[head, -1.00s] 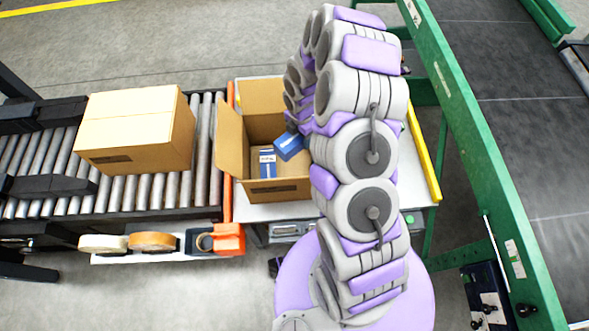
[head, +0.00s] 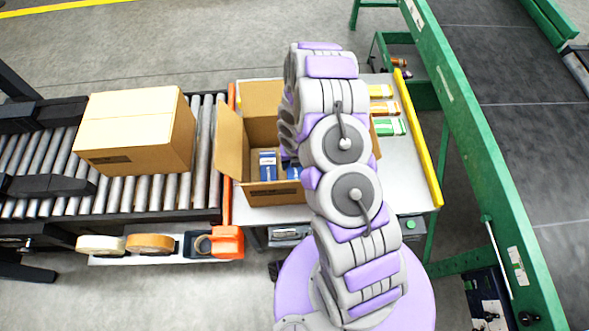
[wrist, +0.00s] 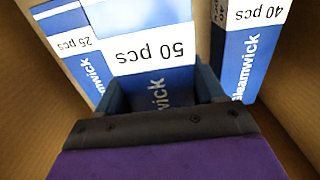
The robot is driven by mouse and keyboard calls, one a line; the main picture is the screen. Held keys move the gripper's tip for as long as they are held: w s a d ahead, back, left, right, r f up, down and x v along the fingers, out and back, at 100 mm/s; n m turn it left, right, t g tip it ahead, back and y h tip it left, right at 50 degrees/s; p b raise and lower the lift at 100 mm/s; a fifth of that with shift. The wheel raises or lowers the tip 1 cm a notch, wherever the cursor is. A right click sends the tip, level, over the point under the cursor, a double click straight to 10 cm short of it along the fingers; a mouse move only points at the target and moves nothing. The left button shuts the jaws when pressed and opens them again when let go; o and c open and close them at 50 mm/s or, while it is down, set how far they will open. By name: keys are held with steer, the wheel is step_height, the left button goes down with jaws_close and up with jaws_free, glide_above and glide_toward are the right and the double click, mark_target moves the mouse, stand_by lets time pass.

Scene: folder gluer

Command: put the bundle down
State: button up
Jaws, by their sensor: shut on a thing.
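In the wrist view my gripper (wrist: 160,92) is shut on a blue and white bundle marked "50 pcs" (wrist: 152,48). The held bundle is between the walls of the open carton (head: 230,140). A bundle marked "25 pcs" (wrist: 75,45) is close on its left, and one marked "40 pcs" (wrist: 247,50) is on its right across a gap. In the head view a blue bundle (head: 267,166) shows in the carton, with a second blue patch beside it partly covered by my arm. My gripper is hidden there. Whether the held bundle touches the carton floor cannot be seen.
The carton stands on a light table (head: 408,170), its left flap open outward. Yellow, orange and green packs (head: 388,127) lie right of it. A closed carton (head: 137,132) sits on the roller conveyor (head: 207,150) at left. A green frame (head: 470,150) runs along the right.

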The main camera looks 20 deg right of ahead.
steer(key=shift+d+f+b, duration=0.2)
steer(key=shift+f+b, duration=0.2)
steer(key=shift+f, duration=1.55)
steer(key=shift+f, duration=0.1)
steer(key=o, duration=1.3)
steer(key=shift+a, duration=0.1)
